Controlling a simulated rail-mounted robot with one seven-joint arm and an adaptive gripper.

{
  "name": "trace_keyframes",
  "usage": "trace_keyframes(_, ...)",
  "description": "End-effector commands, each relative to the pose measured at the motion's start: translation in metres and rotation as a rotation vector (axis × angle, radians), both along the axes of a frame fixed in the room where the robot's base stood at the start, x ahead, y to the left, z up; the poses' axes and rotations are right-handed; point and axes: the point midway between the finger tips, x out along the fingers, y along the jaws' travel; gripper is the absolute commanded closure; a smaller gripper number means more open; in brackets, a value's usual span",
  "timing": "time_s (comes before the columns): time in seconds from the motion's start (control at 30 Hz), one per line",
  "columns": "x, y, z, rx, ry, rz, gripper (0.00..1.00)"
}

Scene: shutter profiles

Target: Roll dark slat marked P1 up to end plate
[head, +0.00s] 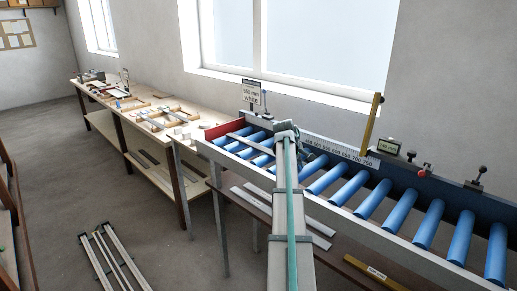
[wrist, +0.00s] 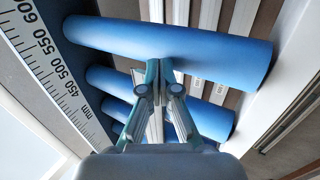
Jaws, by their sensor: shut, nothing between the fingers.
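The red end plate (head: 222,129) stands at the far left end of the roller conveyor. My gripper is over the rollers, mostly hidden behind my arm in the head view. In the wrist view my gripper (wrist: 158,72) is shut and empty, its fingertips over a blue roller (wrist: 170,45). No slat shows on the rollers there.
A millimetre scale (wrist: 62,75) runs along the conveyor's back rail. A yellow upright stop (head: 373,122) and a "white" sign (head: 252,91) stand behind it. Pale slats (head: 258,200) lie on the shelf below. The rollers to the right (head: 429,222) are bare.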

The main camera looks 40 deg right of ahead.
Motion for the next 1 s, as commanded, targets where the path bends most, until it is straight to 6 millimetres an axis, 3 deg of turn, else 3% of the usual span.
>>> trace_keyframes(1.0,0.019,0.000,0.000,0.000,0.000,0.000,1.00)
